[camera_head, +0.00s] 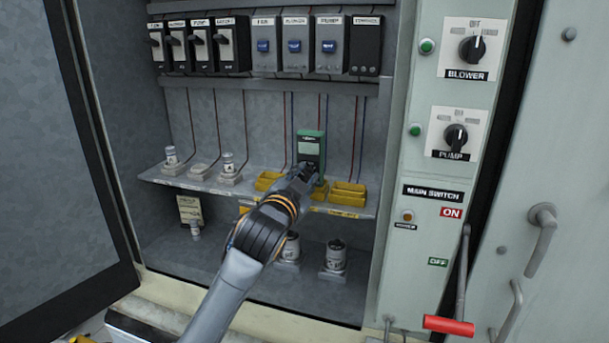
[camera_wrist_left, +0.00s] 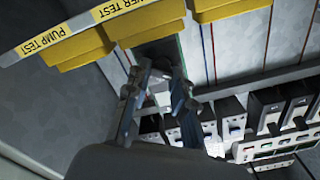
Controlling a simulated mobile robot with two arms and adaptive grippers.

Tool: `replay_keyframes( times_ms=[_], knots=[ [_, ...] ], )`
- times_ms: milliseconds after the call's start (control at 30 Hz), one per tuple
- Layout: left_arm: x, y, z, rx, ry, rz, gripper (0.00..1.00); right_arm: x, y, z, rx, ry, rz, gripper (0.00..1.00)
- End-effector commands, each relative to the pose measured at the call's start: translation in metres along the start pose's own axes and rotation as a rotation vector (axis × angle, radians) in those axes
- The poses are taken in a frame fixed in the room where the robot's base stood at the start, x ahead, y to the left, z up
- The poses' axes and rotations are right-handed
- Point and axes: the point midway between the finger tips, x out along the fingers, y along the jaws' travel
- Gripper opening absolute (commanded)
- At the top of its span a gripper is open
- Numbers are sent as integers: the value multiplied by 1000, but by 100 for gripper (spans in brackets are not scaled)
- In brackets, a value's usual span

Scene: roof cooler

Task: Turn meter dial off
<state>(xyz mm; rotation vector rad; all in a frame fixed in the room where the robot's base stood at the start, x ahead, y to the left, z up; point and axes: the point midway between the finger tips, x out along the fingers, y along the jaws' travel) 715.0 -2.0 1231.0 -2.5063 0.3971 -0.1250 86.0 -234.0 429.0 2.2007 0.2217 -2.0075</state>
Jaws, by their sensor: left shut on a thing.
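The green meter (camera_head: 311,147) stands upright in the cabinet, on the shelf by the yellow trays. Its screen faces out. My left gripper (camera_head: 307,172) reaches up to the meter's lower front, and its fingers cover the dial in the head view. In the left wrist view the picture is turned over; the meter (camera_wrist_left: 155,50) shows as a dark face with a green edge. There the fingers of my left gripper (camera_wrist_left: 160,92) are closed in on the dial area. The dial's pointer cannot be made out. My right gripper is not in view.
Yellow trays (camera_head: 347,194) flank the meter on the shelf edge (camera_head: 215,186). Breakers (camera_head: 294,45) line the top, with thin wires below them. Fuses (camera_head: 335,257) stand on the cabinet floor. To the right are the blower and pump knobs (camera_head: 456,137) and a red-handled lever (camera_head: 448,325).

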Motion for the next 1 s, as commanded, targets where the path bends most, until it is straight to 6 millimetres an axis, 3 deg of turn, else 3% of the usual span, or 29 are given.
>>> replay_keyframes(
  times_ms=[667,700,1000],
  knots=[
    [0,1,1,-68,-2,1,0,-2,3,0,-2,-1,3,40],
    [0,1,1,-68,-2,1,32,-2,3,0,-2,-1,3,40],
    [0,0,0,-67,-1,1,34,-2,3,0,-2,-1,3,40]
  ],
)
